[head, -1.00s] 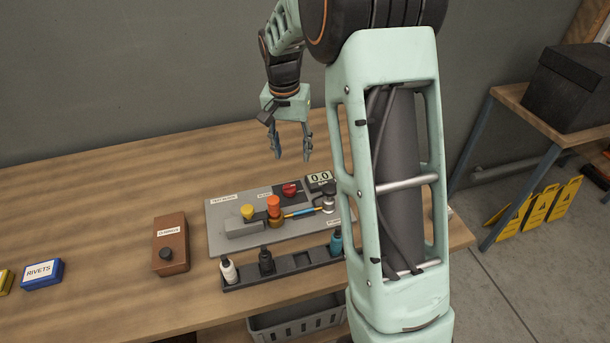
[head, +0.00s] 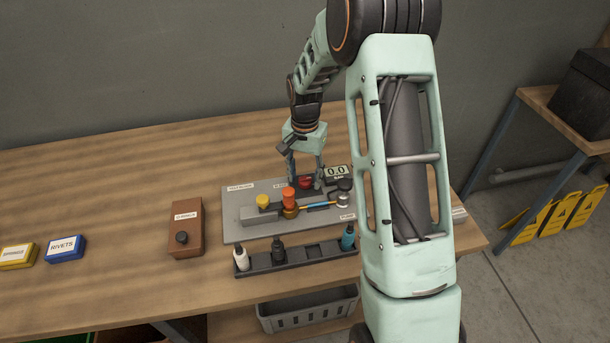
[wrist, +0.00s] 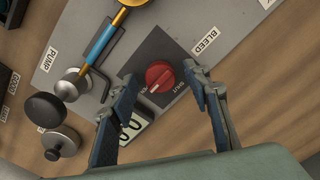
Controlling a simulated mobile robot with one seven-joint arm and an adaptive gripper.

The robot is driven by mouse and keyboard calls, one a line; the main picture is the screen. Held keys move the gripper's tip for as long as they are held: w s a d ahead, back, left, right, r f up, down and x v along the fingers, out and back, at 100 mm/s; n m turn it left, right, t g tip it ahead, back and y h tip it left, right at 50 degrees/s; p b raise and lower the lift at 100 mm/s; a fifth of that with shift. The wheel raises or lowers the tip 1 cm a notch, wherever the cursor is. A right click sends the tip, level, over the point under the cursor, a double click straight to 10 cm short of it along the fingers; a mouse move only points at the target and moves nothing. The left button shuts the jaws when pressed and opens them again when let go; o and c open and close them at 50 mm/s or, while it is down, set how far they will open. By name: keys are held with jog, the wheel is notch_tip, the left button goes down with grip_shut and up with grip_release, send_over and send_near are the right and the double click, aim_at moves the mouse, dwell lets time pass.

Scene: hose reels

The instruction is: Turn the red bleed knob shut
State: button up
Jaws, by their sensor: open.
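The red bleed knob (wrist: 160,76) sits on a dark square plate beside the BLEED label in the wrist view; a pale pointer line marks it and the word SHUT is printed by it. In the head view the knob (head: 305,182) shows between my fingers, partly covered. My gripper (wrist: 164,88) is open, one finger on each side of the knob in the picture, with gaps to it. I cannot tell how far above the knob the fingertips are. The grey test block panel (head: 234,203) carries the knob. The gauge display (head: 336,170) appears to read 0.0.
A blue and brass hose fitting (wrist: 104,38) and a black pump knob (wrist: 45,109) lie close by. An orange knob (head: 289,194) and a yellow knob (head: 263,201) stand left of my gripper. A bottle rack (head: 262,266) is in front; a brown box (head: 186,229) is left.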

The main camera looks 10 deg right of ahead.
jog(key=shift+f, duration=0.15)
jog(key=shift+c, duration=0.3)
jog(key=c, duration=1.1)
